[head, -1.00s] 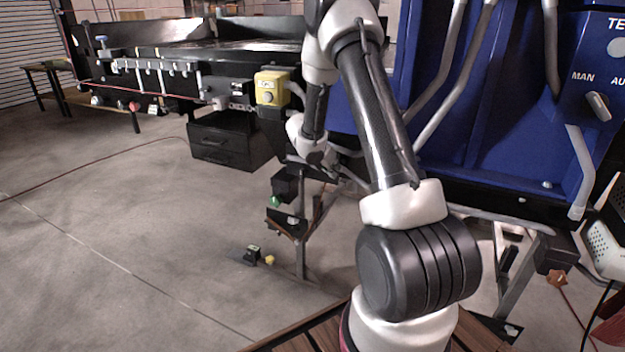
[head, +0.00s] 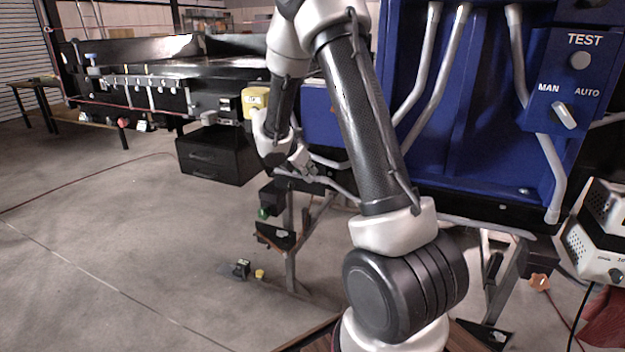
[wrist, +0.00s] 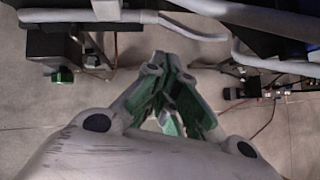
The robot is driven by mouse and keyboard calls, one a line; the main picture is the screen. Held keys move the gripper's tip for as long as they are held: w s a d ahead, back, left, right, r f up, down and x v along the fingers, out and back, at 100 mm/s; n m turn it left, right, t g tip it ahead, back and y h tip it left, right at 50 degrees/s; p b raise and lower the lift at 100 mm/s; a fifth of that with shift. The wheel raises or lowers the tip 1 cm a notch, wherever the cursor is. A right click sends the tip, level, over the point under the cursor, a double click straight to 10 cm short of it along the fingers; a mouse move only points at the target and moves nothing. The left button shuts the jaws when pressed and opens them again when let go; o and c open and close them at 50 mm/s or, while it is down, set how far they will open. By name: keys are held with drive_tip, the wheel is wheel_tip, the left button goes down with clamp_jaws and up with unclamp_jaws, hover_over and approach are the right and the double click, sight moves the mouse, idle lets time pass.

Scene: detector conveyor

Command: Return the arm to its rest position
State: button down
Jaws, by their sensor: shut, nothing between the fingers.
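My arm rises from the lower middle of the head view, bends at the top and comes down on the left. My gripper is at its lower end, partly against the conveyor frame and hard to make out there. In the wrist view my gripper (wrist: 165,75) is shut, with its green-padded fingers together and nothing between them. Below it is grey floor. Grey tubes and black frame parts cross the top of the wrist view.
A black conveyor (head: 140,85) stands at the left, with a black drawer box (head: 212,158) under it. A blue panel (head: 470,90) with a TEST button and MAN/AUTO knob (head: 564,116) is at the right. A white device (head: 595,245) stands right. Open floor lies left.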

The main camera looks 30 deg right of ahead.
drive_tip(key=shift+s+a+r, duration=0.1)
drive_tip(key=shift+a+r, duration=0.1)
drive_tip(key=shift+r, duration=0.1)
idle(0.4)
drive_tip(key=s+r+m+g+y, duration=0.2)
drive_tip(key=s+r+m+g, duration=0.15)
drive_tip(key=s+m, duration=1)
drive_tip(key=s+a+r+m+t+y, duration=0.2)
drive_tip(key=s+a+r+m, duration=0.2)
drive_tip(key=s+r, duration=0.3)
drive_tip(key=s+a+r+m+t+y, duration=0.3)
drive_tip(key=s+a+r, duration=0.3)
drive_tip(key=s, duration=0.6)
drive_tip(key=shift+s+a+r+m+t, duration=0.2)
drive_tip(key=shift+a+r+m+t, duration=0.2)
drive_tip(key=shift+r, duration=0.2)
